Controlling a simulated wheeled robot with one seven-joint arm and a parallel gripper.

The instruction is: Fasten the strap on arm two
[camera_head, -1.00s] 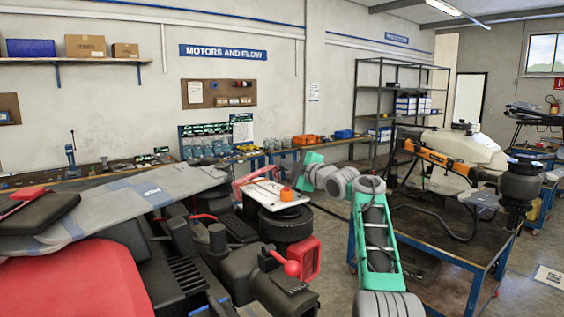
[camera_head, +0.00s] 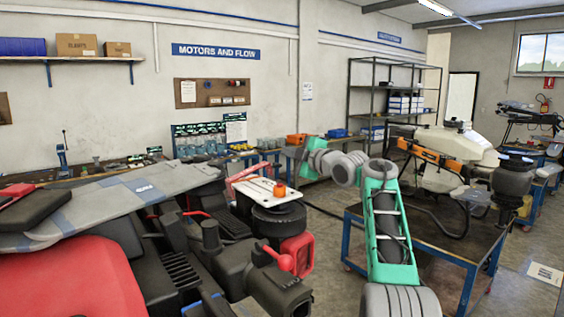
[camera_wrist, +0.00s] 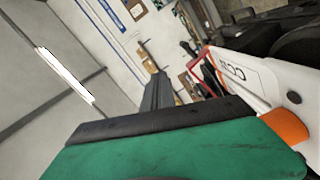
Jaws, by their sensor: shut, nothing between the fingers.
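The spray drone (camera_head: 484,148), with a white tank, stands on a blue-legged worktable at the right in the head view. One orange drone arm (camera_head: 428,154) reaches from it to a black motor unit (camera_head: 513,180). I cannot make out an arm number or a strap. My green and grey arm rises in front of the table and bends left, apart from the drone. My gripper (camera_wrist: 157,92) shows as dark, shut fingers beyond a green housing in the wrist view and holds nothing. In the head view I cannot make out its fingertips.
A white plate with an orange knob (camera_head: 279,189) is left of my arm; the knob is also at the wrist view's right edge (camera_wrist: 283,126). Red and black machinery with a grey panel (camera_head: 110,205) fills the left. A wall bench and metal shelf (camera_head: 393,88) stand behind. Floor shows at right.

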